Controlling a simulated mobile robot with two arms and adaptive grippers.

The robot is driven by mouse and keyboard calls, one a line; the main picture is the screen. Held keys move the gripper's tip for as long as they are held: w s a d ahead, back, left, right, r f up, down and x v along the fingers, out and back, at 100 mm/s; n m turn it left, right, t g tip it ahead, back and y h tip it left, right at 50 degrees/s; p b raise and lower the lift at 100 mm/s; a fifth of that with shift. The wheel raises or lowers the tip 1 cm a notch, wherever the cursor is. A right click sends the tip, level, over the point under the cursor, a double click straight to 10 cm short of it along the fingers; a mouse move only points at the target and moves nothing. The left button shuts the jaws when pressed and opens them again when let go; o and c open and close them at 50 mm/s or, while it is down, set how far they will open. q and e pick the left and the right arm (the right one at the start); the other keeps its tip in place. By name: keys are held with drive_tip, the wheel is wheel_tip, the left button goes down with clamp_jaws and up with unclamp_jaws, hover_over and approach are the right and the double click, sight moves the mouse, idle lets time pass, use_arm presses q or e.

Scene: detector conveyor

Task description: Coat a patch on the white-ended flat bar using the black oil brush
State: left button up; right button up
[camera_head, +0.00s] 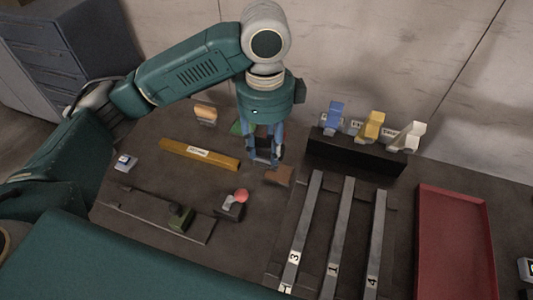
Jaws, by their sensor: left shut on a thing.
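My left gripper (265,158) points down over the middle of the table, its fingers shut on a dark piece that I take to be the black oil brush (263,154). A brown block (279,175) shows right at the fingertips; whether it is part of the brush is unclear. Several grey flat bars lie side by side right of the gripper: bar 3 (305,220), bar 1 (343,225) and bar 4 (377,230). A small white patch shows at the near end of bar 3, partly cut off by the frame. My right gripper is out of view.
A dark stand (352,155) holds blue (333,118), yellow (370,127) and white (407,137) brushes behind the bars. A red tray (455,240) lies at right. A yellow bar (200,154) and a red-knobbed device (232,207) sit left of the gripper.

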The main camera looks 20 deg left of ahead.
use_arm(q)
drive_tip(key=w+f+b, duration=0.1)
drive_tip(key=w+f, duration=0.2)
drive_tip(key=f, duration=0.2)
drive_tip(key=w+f+b, duration=0.2)
drive_tip(key=w+f, duration=0.2)
drive_tip(key=f, duration=0.2)
drive_tip(key=w+d+f+b, duration=0.1)
drive_tip(key=w+f+b, duration=0.1)
drive_tip(key=f, duration=0.4)
drive_tip(key=shift+w+f, duration=0.1)
drive_tip(key=shift+w, duration=0.55)
drive_tip(key=shift+f, duration=0.45)
drive_tip(key=shift+s+f+p, duration=0.1)
drive_tip(key=shift+f+p, duration=0.05)
drive_tip(key=shift+p, duration=0.3)
idle(2.2)
wheel_tip(320, 180, up, 7)
drive_tip(key=p, duration=0.8)
idle(0.8)
